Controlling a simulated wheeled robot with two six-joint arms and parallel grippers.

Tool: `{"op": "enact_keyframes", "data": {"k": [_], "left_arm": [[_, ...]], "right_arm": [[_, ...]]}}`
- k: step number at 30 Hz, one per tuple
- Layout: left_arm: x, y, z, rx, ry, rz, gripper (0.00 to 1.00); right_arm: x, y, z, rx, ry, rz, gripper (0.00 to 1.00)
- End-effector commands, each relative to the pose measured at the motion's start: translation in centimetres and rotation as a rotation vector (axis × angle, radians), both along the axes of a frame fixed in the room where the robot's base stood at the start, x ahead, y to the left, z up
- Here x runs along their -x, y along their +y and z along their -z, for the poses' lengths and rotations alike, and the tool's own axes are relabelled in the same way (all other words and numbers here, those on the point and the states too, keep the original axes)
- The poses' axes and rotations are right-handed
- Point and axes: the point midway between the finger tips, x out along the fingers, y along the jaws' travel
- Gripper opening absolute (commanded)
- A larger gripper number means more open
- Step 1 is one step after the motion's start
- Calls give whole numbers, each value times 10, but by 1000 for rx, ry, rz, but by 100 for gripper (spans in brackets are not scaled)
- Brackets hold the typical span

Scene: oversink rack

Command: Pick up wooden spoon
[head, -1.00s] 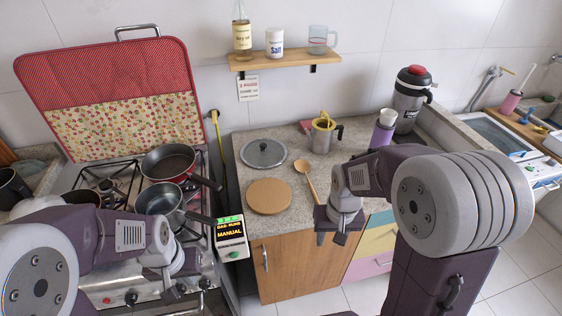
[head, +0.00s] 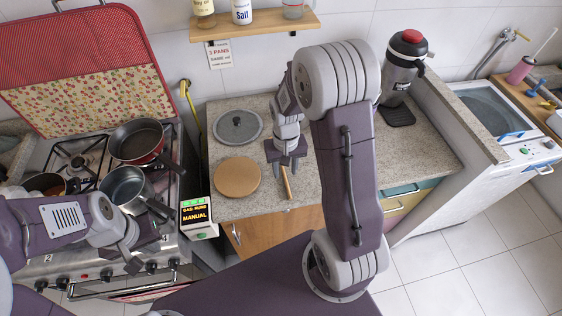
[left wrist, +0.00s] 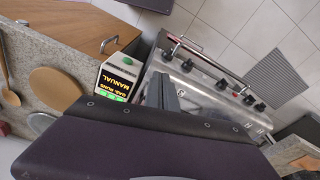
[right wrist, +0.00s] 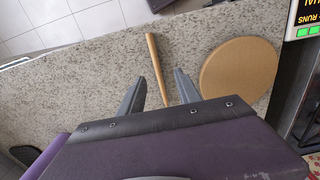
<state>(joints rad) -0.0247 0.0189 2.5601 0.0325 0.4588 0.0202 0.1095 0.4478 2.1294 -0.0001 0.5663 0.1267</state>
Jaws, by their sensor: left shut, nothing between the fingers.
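The wooden spoon lies on the speckled counter. In the head view its handle (head: 287,184) shows below my right gripper (head: 286,162), and the bowl is hidden behind the gripper. In the right wrist view the handle (right wrist: 156,66) runs between the two spread fingers of my right gripper (right wrist: 160,76), which is open with gaps on both sides. The spoon (left wrist: 7,75) also shows at the left edge of the left wrist view. My left gripper (head: 130,262) is shut and empty in front of the stove, and its fingers (left wrist: 166,92) show in the left wrist view.
A round wooden board (head: 238,177) and a grey lid (head: 238,127) lie left of the spoon. Pans (head: 137,140) stand on the stove. A gas sign box (head: 197,214) stands between stove and counter. A dark flask (head: 404,65) stands at the back right.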

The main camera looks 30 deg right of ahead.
Motion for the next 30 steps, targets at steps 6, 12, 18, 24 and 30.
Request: {"op": "enact_keyframes", "data": {"k": [6,12,18,24,30], "left_arm": [[0,0,-2,0,0,0,0],[0,0,-2,0,0,0,0],[0,0,-2,0,0,0,0],[0,0,-2,0,0,0,0],[0,0,-2,0,0,0,0]], "right_arm": [[2,-2,14,-1,3,0,40],[5,-5,49,0,2,0,40],[4,-5,55,0,-2,0,40],[4,-5,55,0,-2,0,9],[4,-5,54,0,-2,0,0]]}}
